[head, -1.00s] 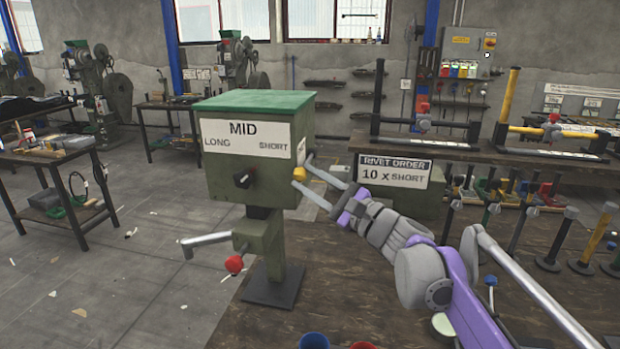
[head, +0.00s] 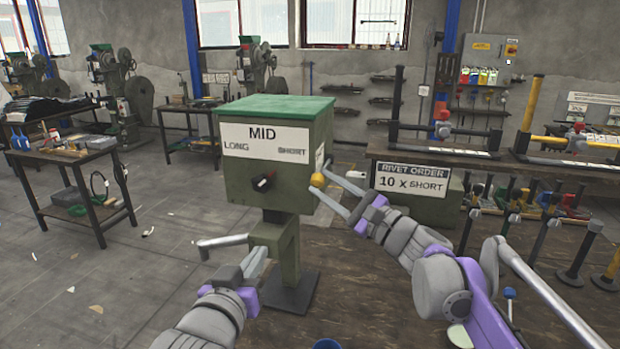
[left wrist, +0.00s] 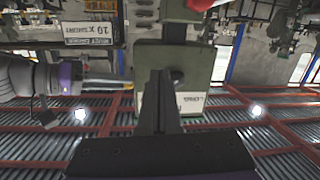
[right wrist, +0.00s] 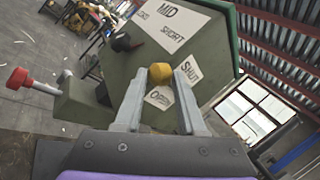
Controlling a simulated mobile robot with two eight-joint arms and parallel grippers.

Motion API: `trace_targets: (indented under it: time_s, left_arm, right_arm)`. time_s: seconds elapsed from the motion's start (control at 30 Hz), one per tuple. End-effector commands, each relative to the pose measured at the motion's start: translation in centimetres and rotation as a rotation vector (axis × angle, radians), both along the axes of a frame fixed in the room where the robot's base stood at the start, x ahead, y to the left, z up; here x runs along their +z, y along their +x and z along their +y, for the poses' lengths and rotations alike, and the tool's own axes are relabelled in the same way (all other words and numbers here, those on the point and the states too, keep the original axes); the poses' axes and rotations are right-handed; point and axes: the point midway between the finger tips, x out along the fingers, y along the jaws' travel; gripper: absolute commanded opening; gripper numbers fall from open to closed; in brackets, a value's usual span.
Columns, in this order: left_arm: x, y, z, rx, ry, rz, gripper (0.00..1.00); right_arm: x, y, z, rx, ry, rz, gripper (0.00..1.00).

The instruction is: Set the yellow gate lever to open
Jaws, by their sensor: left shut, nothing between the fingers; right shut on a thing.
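The yellow gate lever's knob (head: 318,180) is at the right side of the green press box (head: 262,187). My right gripper (head: 323,177) is shut on this knob. In the right wrist view the knob (right wrist: 160,75) sits between the fingertips, beside the SHUT label (right wrist: 187,71) and the OPEN label (right wrist: 159,98). The lever's arm is hidden, so I cannot tell its exact setting. My left gripper (head: 256,262) is shut and empty, in front of the press stand below the box. The left wrist view also shows its closed fingers (left wrist: 158,95).
The box front has a black dial (head: 263,181) under a MID, LONG, SHORT label. A red knob (right wrist: 19,80) shows in the right wrist view.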

Motion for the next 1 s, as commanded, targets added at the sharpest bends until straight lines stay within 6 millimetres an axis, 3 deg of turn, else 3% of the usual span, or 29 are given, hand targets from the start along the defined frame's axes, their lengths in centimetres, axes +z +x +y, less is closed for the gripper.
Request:
trace_targets:
  time_s: [0.03, 0.1, 0.2, 0.3, 0.53, 0.93, 1.0]
  left_arm:
    - [2.8, 0.6, -1.3, -0.031, -0.026, -0.067, 0.00]
    - [6.0, 0.9, -2.6, -0.067, -0.063, -0.147, 0.00]
    - [9.1, 1.0, -4.0, -0.108, -0.099, -0.227, 0.00]
    - [10.8, 1.1, -4.7, -0.130, -0.120, -0.271, 0.00]
    - [11.8, 3.1, -5.7, -0.139, -0.129, -0.287, 0.00]
    - [13.2, 10.4, -8.4, -0.138, -0.127, -0.285, 0.00]
    - [12.1, 10.7, -8.7, -0.138, -0.127, -0.285, 0.00]
  right_arm:
    - [0.0, 0.1, 0.0, -0.002, 0.000, 0.001, 0.00]
    - [0.0, 0.1, 0.0, -0.002, 0.000, 0.001, 0.00]
    - [0.0, 0.1, -0.1, -0.002, 0.000, 0.001, 0.00]
    - [0.0, 0.1, -0.1, -0.002, 0.000, 0.001, 0.00]
    - [0.0, 0.1, -0.1, -0.003, 0.000, 0.001, 0.00]
    - [0.0, 0.1, -0.1, -0.002, 0.001, 0.001, 0.00]
    - [0.0, 0.1, -0.1, -0.002, 0.001, 0.001, 0.00]
